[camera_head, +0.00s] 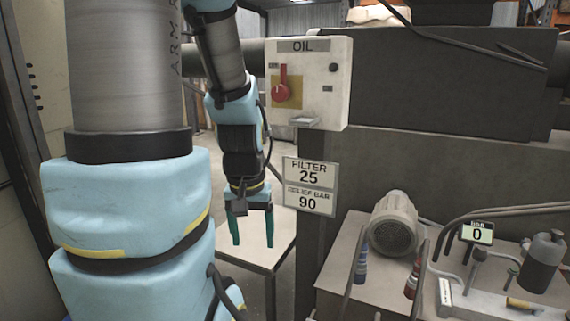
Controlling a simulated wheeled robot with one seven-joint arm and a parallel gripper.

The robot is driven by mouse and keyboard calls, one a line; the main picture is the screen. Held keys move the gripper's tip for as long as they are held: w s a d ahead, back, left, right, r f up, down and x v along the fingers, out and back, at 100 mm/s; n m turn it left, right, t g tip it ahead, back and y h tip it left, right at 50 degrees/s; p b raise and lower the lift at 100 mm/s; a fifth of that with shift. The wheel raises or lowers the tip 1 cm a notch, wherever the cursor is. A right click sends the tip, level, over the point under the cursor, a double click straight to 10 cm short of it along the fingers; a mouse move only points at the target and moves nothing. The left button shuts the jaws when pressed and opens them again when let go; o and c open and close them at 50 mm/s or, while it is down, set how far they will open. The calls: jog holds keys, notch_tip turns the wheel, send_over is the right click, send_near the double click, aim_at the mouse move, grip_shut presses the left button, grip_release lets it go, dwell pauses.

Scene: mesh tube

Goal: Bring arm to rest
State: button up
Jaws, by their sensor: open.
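My gripper (252,228) hangs with its two green fingers pointing down, spread apart, with nothing between them. It is at the end of my light blue and grey arm, left of the middle of the view. A pale flat-topped table (262,252) shows below and behind the fingers. I cannot tell the exact height of the fingertips above it.
A white OIL box (334,75) with a red knob (284,86) is right of my arm. A FILTER 25 sign (310,174) hangs below it. A bench (350,260) at lower right bears a motor (394,222), a gauge reading 0 (477,233) and a grey bottle (541,262).

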notch_tip(320, 180, up, 22)
jog(key=p, duration=1.9)
jog(key=shift+r+p, duration=0.15)
jog(key=shift+p, duration=0.25)
jog(key=shift+o, duration=0.2)
